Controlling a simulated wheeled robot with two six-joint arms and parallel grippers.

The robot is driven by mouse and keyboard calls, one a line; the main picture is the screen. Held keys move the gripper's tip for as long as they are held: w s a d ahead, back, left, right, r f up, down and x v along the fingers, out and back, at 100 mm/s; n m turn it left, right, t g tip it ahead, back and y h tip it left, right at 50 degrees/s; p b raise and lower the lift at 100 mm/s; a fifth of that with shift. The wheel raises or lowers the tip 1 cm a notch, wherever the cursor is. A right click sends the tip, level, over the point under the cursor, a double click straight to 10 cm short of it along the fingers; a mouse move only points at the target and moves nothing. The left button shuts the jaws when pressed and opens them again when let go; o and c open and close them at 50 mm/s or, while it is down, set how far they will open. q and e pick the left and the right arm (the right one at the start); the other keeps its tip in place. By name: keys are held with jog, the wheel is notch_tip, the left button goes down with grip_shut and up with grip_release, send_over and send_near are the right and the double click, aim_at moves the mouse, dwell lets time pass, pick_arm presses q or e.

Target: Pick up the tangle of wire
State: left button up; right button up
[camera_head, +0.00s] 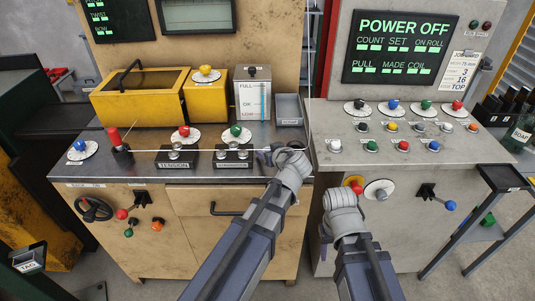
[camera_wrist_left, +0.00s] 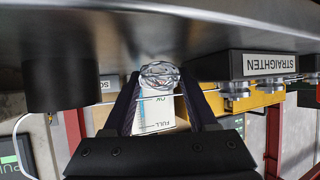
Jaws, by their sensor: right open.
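The tangle of wire (camera_wrist_left: 160,75) is a small silvery ball of loops. In the left wrist view it lies between the ends of the dark fingers of my left gripper (camera_wrist_left: 160,85). Its sides look close to both fingers, but I cannot tell whether they press on it. In the head view my left gripper (camera_head: 278,155) is at the right end of the grey bench top, and the tangle is hard to make out from it. My right gripper (camera_head: 325,240) is open, lower and to the right, in front of the right-hand cabinet, mostly hidden by its wrist.
A straight wire (camera_head: 150,150) runs over the bench to the tension block (camera_head: 173,160) and the straighten block (camera_head: 233,158). A yellow box (camera_head: 140,105), a white gauge tank (camera_head: 252,100) and a grey bin (camera_head: 289,112) stand behind. The button panel (camera_head: 450,150) is to the right.

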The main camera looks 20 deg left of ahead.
aim_at(267, 148)
pick_arm(q)
jog(key=c, duration=0.7)
notch_tip(267, 148, up, 10)
jog(key=p, duration=1)
